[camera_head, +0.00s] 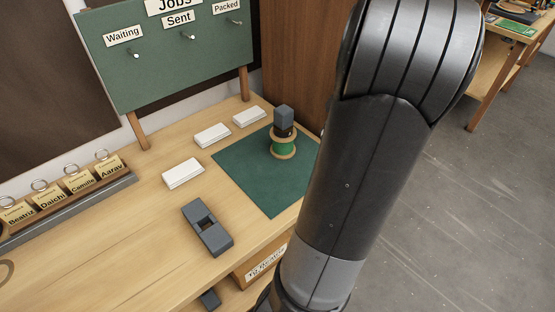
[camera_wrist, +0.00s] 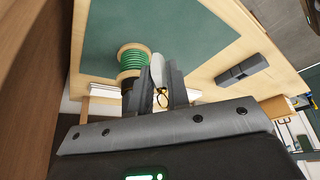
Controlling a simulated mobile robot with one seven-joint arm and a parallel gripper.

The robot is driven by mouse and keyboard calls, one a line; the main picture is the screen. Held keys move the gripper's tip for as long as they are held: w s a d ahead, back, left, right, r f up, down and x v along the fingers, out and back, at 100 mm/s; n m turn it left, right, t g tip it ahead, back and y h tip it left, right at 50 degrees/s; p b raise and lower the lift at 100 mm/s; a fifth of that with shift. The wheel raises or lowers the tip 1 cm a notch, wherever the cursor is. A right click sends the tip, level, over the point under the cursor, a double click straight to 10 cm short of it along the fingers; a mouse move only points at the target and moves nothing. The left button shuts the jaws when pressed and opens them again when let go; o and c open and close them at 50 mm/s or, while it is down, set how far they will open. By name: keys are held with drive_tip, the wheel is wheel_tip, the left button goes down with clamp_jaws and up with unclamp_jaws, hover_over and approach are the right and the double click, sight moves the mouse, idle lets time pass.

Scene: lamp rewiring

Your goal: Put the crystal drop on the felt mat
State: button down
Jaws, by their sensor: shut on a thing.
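My gripper (camera_wrist: 160,85) is shut on the crystal drop (camera_wrist: 157,68) in the wrist view. The drop is a pale, elongated piece between the fingers, with a small gold ring near it. The green felt mat (camera_wrist: 203,35) lies beyond the fingers, and the drop overlaps its edge in the picture. I cannot tell the height between them. In the head view the mat (camera_head: 245,178) lies on the bench, its right part hidden by my arm. My gripper and the drop are hidden there.
A dark grey tool (camera_head: 207,228) and several white pads (camera_head: 183,173) lie beside the mat. A tag rack (camera_head: 70,205) stands left. The mat's front part is clear.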

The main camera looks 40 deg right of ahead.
drive_tip(key=s+d+n, duration=0.2)
drive_tip(key=s+d, duration=0.3)
drive_tip(key=s, duration=0.5)
drive_tip(key=shift+g, duration=0.3)
drive_tip(key=w+f, duration=0.2)
drive_tip(key=w, duration=0.1)
drive_tip(key=w+a+f, duration=0.1)
drive_tip(key=w+f, duration=0.2)
drive_tip(key=w, duration=0.1)
drive_tip(key=w+a+f, duration=0.1)
drive_tip(key=w+f, duration=0.1)
drive_tip(key=w, duration=0.2)
drive_tip(key=shift+w+f, duration=0.25)
drive_tip(key=shift+f, duration=2.05)
drive_tip(key=c, duration=1.4)
unclamp_jaws()
drive_tip(key=shift+f, duration=0.1)
drive_tip(key=shift+o, duration=0.2)
